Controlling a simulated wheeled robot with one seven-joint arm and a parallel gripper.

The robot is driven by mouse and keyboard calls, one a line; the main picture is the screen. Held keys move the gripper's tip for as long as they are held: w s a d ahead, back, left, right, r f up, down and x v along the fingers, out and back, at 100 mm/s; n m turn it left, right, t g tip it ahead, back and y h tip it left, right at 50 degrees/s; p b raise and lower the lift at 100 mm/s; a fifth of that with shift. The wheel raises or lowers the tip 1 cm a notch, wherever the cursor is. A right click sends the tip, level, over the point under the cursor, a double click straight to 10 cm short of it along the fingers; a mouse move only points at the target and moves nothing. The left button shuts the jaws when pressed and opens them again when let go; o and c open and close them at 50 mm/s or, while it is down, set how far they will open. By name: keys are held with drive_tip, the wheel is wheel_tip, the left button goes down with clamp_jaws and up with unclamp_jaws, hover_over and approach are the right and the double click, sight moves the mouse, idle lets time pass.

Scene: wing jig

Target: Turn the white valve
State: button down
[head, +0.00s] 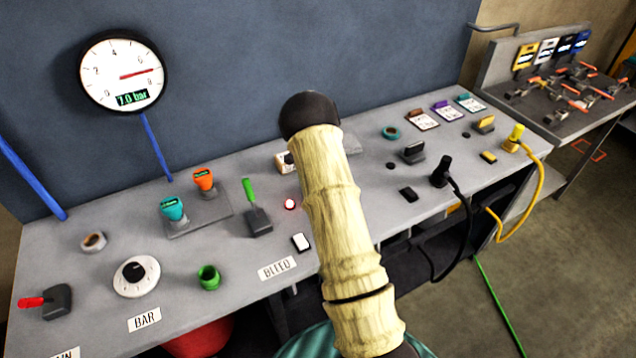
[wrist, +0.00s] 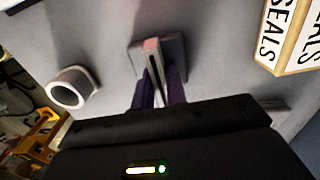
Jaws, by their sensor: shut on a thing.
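The valve shows in the wrist view as a pale, narrow lever (wrist: 151,49) rising from a square grey base (wrist: 173,50). My gripper (wrist: 158,92) is shut on this lever, with a dark purple finger on each side of it. The lower part of the lever is between the fingers. In the head view my arm covers the valve and the gripper; only a bit of a grey base (head: 350,143) shows to the right of the arm.
A box marked SEALS (wrist: 293,35) stands close on the right in the wrist view, and a pale ring-shaped cup (wrist: 72,88) on the left. In the head view, green (head: 251,195) and red (head: 32,301) levers stand on the panel, below a gauge (head: 123,71) reading 7.0 bar.

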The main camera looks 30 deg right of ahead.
drive_tip(key=c, duration=1.4)
unclamp_jaws()
drive_tip(key=shift+r, duration=0.1)
drive_tip(key=shift+c, duration=0.2)
wheel_tip(320, 180, up, 17)
drive_tip(key=b, duration=0.3)
drive_tip(key=shift+r, duration=0.2)
drive_tip(key=s+a+f+n+t, duration=0.1)
drive_tip(key=s+a+n, duration=0.8)
drive_tip(key=s, duration=0.4)
drive_tip(key=s+a+f+n+t, duration=0.1)
drive_tip(key=s+a+f+n, duration=0.1)
drive_tip(key=s+a+n, duration=0.6)
drive_tip(key=s+a, duration=0.1)
drive_tip(key=s, duration=0.5)
drive_tip(key=shift+s+n+t, duration=0.15)
drive_tip(key=shift+n+t, duration=0.15)
drive_tip(key=shift+n, duration=0.1)
drive_tip(key=shift+f, duration=0.1)
